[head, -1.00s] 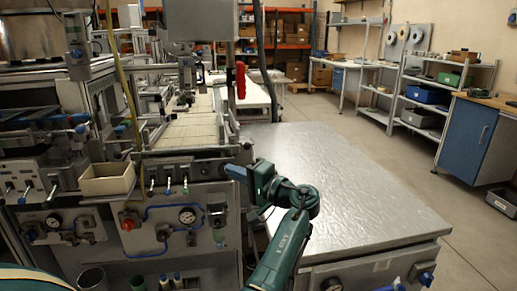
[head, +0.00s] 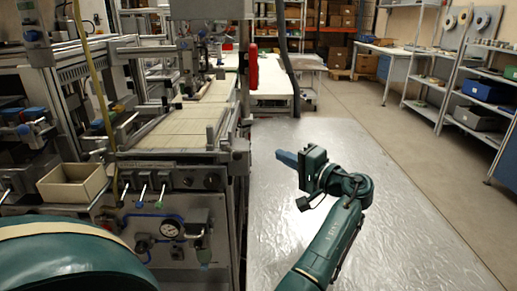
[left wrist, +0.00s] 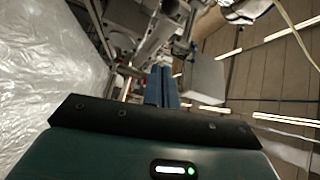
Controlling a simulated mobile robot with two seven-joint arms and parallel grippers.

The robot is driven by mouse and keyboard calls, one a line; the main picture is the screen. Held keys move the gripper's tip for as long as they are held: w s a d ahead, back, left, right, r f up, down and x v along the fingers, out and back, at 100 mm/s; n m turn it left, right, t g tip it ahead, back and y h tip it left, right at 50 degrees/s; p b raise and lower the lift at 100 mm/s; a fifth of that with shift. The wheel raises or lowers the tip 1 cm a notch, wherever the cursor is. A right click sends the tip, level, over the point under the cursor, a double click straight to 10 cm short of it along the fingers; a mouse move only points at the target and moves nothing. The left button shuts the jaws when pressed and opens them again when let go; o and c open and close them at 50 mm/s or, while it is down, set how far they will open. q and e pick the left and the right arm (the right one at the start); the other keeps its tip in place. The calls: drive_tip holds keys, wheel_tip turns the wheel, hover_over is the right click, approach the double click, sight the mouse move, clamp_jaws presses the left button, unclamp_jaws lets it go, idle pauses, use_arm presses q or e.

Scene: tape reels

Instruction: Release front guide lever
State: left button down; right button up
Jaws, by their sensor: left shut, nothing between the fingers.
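My left gripper (head: 280,154) has blue fingers pointing left toward the machine. It is over the metal-topped table, to the right of the machine's front corner and apart from it. In the left wrist view its fingers (left wrist: 161,86) are together with nothing between them. A red handle (head: 253,68) stands upright at the machine's right side, beyond the gripper. Several small levers with coloured tips (head: 142,193) are on the machine's front panel. I cannot tell which of these is the front guide lever. My right gripper is not in view.
The shiny metal-topped table (head: 330,150) is bare around my arm. A beige bin (head: 73,184) sits left of the small levers, and a pressure gauge (head: 169,228) is below them. A yellow hose (head: 92,75) hangs at the left. Shelves (head: 480,85) stand at the back right.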

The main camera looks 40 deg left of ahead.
sight(232, 151)
use_arm(q)
drive_tip(key=a+p, duration=0.2)
drive_tip(key=a, duration=0.8)
drive_tip(key=shift+s+d+f+p, duration=0.15)
drive_tip(key=shift+s+d+p, duration=0.1)
drive_tip(key=shift+s, duration=0.55)
drive_tip(key=shift+s+d+f+p, duration=0.1)
drive_tip(key=shift+s+d+p, duration=0.15)
drive_tip(key=shift+s, duration=0.5)
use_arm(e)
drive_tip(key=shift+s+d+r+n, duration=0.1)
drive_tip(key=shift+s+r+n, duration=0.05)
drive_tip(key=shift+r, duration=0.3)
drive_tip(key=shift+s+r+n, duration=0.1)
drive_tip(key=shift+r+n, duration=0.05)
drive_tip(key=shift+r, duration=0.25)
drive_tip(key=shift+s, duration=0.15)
